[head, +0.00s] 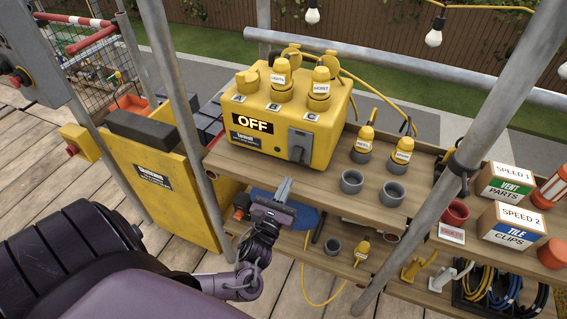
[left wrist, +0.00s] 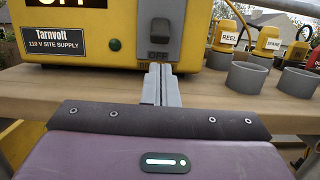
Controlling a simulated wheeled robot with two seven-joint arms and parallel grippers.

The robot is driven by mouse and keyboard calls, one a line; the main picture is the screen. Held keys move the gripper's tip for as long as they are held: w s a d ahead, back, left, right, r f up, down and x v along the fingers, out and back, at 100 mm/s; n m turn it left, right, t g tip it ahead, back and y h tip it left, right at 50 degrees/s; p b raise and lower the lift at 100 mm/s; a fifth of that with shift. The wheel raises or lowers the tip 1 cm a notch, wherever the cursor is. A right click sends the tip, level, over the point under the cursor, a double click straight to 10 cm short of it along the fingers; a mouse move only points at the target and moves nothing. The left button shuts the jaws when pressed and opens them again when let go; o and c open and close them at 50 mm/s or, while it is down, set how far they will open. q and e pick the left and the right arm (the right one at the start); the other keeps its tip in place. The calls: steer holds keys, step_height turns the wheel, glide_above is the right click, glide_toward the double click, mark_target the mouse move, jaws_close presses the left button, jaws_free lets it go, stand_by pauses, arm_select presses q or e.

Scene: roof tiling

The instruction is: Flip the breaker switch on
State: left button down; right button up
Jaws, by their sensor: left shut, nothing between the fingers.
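The yellow breaker box (head: 315,120) stands on the wooden shelf and shows an "OFF" sign (head: 252,124). Its grey switch (head: 299,144) is on the front face, right of the sign. In the left wrist view the switch (left wrist: 160,28) has a dark lever, with "OFF" marked below it. My left gripper (head: 284,186) is shut and empty, in front of the shelf and below the switch. In the left wrist view its closed fingertips (left wrist: 160,68) point at the box just under the switch; whether they touch it I cannot tell. My right gripper is not in view.
Yellow plugs labelled LIGHTS (head: 281,78) and HOIST (head: 320,85) sit on top of the box. Grey cups (head: 352,182) and two more plugs stand to its right. A metal pole (head: 180,110) rises left of the box, another (head: 450,150) right.

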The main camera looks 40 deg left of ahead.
mark_target(297, 154)
arm_select(q)
steer(key=x, duration=0.6)
steer(key=shift+w, duration=0.1)
